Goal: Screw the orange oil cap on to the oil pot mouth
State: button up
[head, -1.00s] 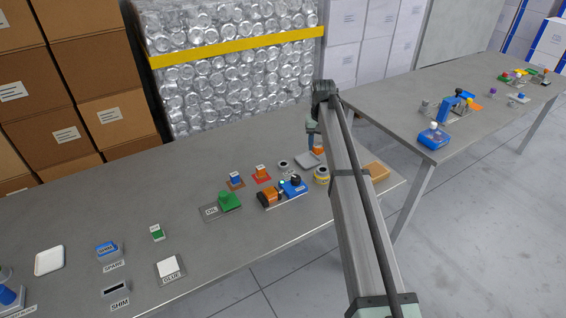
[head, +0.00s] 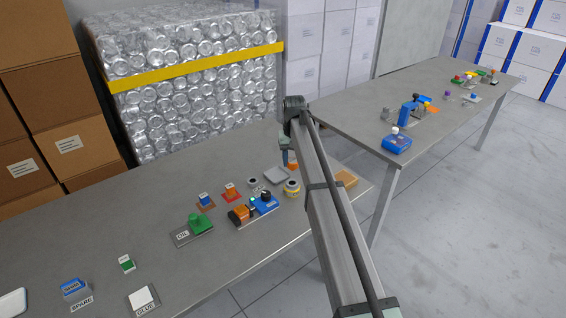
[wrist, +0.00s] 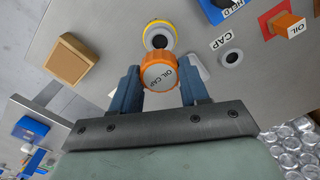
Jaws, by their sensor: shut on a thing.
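The orange oil cap (wrist: 157,72), lettered OIL CAP, is held between the blue fingers of my gripper (wrist: 160,92) in the wrist view. In the head view the cap (head: 293,166) shows as a small orange patch under my gripper (head: 288,158), at the far right of the near table. I cannot tell how high it is above the table. The pot is not in the wrist view.
A white tray (head: 277,175), a yellow-ringed round part (head: 292,188) and a tan block (head: 345,179) are close to my gripper. A unit with orange and blue parts (head: 254,209) stands between the pot and my gripper.

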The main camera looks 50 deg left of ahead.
aim_at(292, 170)
jog(key=shift+f, duration=2.6)
jog(key=shift+f, duration=1.25)
jog(key=o, duration=1.2)
jog(key=shift+o, duration=0.2)
notch_tip(292, 170, up, 14)
jog(key=shift+f, duration=0.1)
jog(key=shift+d, duration=0.1)
